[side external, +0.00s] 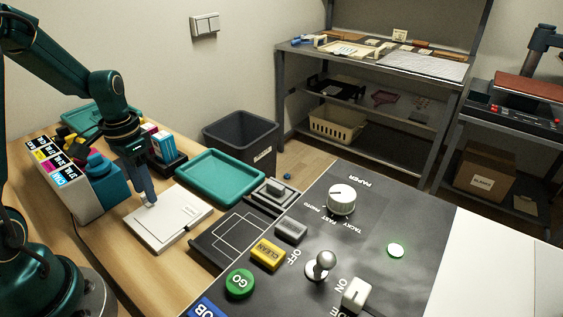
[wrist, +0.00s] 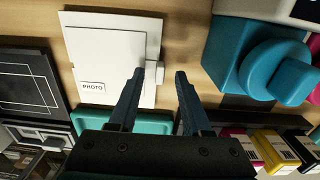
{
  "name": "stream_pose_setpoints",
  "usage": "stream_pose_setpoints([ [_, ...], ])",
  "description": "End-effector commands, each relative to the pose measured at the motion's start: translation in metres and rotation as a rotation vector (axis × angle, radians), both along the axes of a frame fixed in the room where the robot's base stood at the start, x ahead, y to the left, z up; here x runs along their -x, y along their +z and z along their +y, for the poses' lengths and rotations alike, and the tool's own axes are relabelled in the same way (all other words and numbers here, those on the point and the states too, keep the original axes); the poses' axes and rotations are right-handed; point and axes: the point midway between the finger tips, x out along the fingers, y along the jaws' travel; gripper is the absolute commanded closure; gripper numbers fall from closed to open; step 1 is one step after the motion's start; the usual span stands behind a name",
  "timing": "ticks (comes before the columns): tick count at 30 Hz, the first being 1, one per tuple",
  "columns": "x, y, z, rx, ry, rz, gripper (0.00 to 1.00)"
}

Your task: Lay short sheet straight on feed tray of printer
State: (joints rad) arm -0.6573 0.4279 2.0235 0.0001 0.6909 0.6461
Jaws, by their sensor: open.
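A flat white slab (side external: 178,222) lies on the wooden bench, with a smaller white panel or sheet on it. In the wrist view the slab (wrist: 105,22) carries a label reading PHOTO (wrist: 92,87). A small white tab (wrist: 155,72) sits at its edge. My gripper (side external: 150,202) points down over the slab's left part. In the wrist view my gripper (wrist: 160,72) is open, with the tab between its fingertips in the picture. I cannot tell whether it touches. I cannot tell which part is the printer's feed tray, or pick out a short sheet for certain.
A white unit with coloured labels (side external: 62,172) and a blue block with a knob (side external: 112,185) stand left of the slab. A teal tray (side external: 185,178) is behind it. A dark outlined plate (side external: 205,240) and a control panel (side external: 375,222) are on the right.

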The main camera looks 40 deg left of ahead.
Motion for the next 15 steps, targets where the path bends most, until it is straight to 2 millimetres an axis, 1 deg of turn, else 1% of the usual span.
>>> stream_pose_setpoints([
  [3, 0.0005, -0.0054, -0.0005, 0.001, 0.0, 0.001, 0.51],
  [9, 0.0001, -0.0054, -0.0003, 0.0, 0.0, 0.0, 0.51],
  [10, 0.0001, -0.0054, -0.0003, 0.0, 0.0, 0.0, 0.55],
  [11, 0.0001, -0.0053, -0.0003, 0.0, 0.0, 0.0, 0.67],
  [12, 0.0001, -0.0053, -0.0003, 0.0, 0.0, 0.0, 0.82],
  [13, 0.0001, -0.0053, -0.0003, 0.0, 0.0, 0.0, 0.93],
  [14, 0.0001, -0.0052, -0.0003, 0.0, 0.0, 0.0, 1.0],
  [15, 0.0, -0.0052, -0.0003, 0.0, 0.0, 0.0, 1.0],
])
